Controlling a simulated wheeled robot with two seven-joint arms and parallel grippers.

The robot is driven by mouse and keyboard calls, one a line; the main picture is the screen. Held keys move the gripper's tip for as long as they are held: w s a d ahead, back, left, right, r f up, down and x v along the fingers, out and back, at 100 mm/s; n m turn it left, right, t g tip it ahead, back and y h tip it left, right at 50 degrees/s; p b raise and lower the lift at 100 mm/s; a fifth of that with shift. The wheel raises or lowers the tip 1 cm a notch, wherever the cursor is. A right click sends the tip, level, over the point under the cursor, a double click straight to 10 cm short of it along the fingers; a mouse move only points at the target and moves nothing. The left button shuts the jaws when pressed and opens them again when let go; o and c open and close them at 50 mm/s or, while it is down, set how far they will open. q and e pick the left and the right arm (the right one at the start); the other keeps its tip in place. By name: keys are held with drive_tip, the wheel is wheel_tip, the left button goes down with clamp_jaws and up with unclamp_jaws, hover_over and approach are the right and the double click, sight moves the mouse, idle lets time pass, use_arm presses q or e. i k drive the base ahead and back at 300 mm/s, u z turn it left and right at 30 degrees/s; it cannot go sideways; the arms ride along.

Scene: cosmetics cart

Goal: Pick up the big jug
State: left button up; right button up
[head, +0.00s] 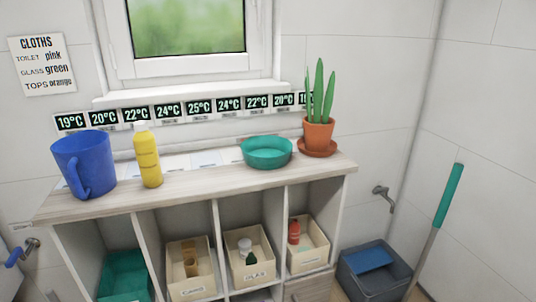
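The big jug (83,164) is blue and stands upright at the left end of the wooden shelf top. Its handle (78,181) faces the front, slightly left of the jug's middle. A yellow bottle (147,156) stands just to the right of the jug, with a small gap between them. Neither my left gripper nor my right gripper is in view.
A teal bowl (266,153) and a potted plant (318,129) on a saucer stand on the right of the top (215,183). Cubbies below hold a green box (125,276) and labelled bins (192,281). A bucket (372,277) stands at right.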

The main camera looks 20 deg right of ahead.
sight(85, 159)
drive_tip(key=u, duration=2.15)
drive_tip(key=i, duration=1.65)
drive_tip(key=z, duration=2.3)
